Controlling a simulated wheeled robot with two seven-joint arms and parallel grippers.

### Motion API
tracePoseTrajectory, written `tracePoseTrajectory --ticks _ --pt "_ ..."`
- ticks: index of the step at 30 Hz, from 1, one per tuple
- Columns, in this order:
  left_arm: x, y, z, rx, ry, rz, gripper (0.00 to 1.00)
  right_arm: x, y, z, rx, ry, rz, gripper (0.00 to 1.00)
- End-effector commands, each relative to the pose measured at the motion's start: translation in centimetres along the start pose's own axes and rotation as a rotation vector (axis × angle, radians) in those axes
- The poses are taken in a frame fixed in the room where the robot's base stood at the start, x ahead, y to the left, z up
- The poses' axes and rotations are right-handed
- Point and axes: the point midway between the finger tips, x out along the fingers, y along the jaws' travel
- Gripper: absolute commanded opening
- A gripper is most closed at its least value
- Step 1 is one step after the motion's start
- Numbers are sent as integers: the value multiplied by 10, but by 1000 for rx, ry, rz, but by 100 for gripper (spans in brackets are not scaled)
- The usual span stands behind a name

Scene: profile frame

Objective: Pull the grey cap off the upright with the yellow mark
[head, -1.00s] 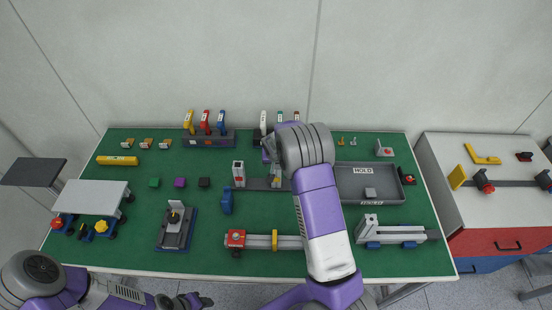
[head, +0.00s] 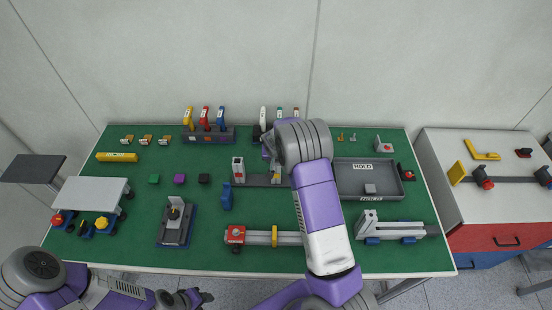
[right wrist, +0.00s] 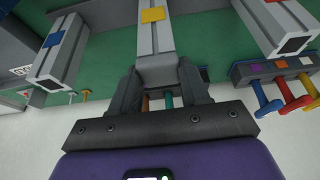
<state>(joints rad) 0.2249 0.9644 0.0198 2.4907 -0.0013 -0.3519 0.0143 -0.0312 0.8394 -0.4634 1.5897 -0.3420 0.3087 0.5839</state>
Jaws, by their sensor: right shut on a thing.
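The upright with the yellow mark (right wrist: 152,16) runs down the middle of the right wrist view. My right gripper (right wrist: 158,92) is shut on the grey cap (right wrist: 158,72) at its end, one finger on each side. The cap appears to be still against the upright; the fingers hide part of the joint. In the head view my right arm covers much of this area. My left gripper (head: 187,298) is low at the front edge, away from the uprights; its jaw opening is unclear.
A rack of coloured handles (right wrist: 275,68) is close by on the right of the wrist view. A grey tray (head: 385,198) lies right of my arm.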

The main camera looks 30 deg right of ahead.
Motion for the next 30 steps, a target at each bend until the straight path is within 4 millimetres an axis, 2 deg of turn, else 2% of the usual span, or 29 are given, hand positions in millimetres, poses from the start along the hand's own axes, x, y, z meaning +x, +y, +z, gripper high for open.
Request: tracePoseTrajectory --ticks 17,30 --pt "-8 3 0 0 0 0 43 -17 0 -7 1 1 -1 17" --pt "-8 3 0 0 0 0 43 -20 0 -9 0 2 -1 17"
